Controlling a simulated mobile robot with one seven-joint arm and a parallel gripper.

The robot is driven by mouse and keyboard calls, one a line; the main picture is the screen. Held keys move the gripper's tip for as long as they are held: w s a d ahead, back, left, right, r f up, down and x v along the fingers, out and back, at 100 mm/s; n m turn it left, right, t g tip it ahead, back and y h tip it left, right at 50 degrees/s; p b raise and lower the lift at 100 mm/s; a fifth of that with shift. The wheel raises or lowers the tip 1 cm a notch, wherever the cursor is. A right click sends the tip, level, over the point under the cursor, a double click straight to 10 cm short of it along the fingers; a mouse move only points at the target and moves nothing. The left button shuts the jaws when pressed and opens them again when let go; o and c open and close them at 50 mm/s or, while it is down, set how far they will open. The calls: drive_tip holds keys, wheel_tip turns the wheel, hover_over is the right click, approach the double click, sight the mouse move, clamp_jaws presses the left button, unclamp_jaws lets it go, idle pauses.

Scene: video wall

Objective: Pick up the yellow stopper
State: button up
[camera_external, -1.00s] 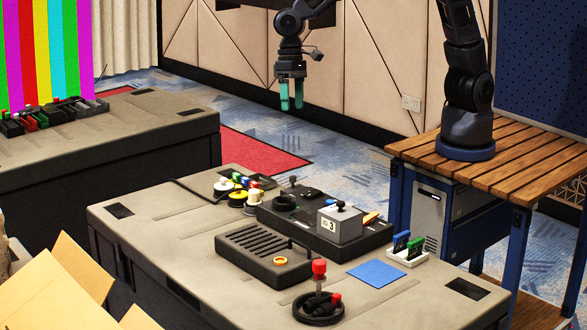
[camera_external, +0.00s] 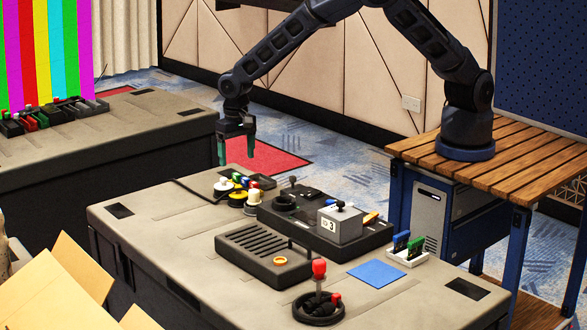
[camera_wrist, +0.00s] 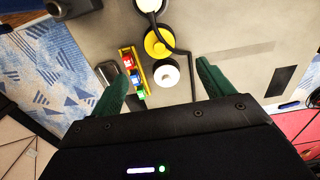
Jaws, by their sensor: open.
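The yellow round piece (camera_external: 238,198), which looks like the yellow stopper, stands in a cluster on the table's far left part. My gripper (camera_external: 236,154) is open and empty, above and behind the cluster. In the wrist view my green fingers are spread wide, with the white disc just ahead of the gap between them (camera_wrist: 161,88).
A yellow holder with coloured blocks (camera_wrist: 137,73) stands left of the white disc. In the outside view, a black console (camera_external: 310,207) with a grey counter box (camera_external: 340,223) stands to the right. A slotted black box (camera_external: 265,250) lies in front. The table's left part is clear.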

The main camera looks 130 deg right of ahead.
sight(244, 184)
wheel_tip(244, 184, down, 6)
drive_tip(key=shift+d+r, duration=0.1)
drive_tip(key=shift+d, duration=0.05)
drive_tip(key=shift+a+f, duration=0.15)
drive_tip(key=shift+f, duration=1.2)
drive_tip(key=shift+a+f, duration=0.1)
drive_tip(key=shift+f, duration=1.2)
drive_tip(key=c, duration=1.1)
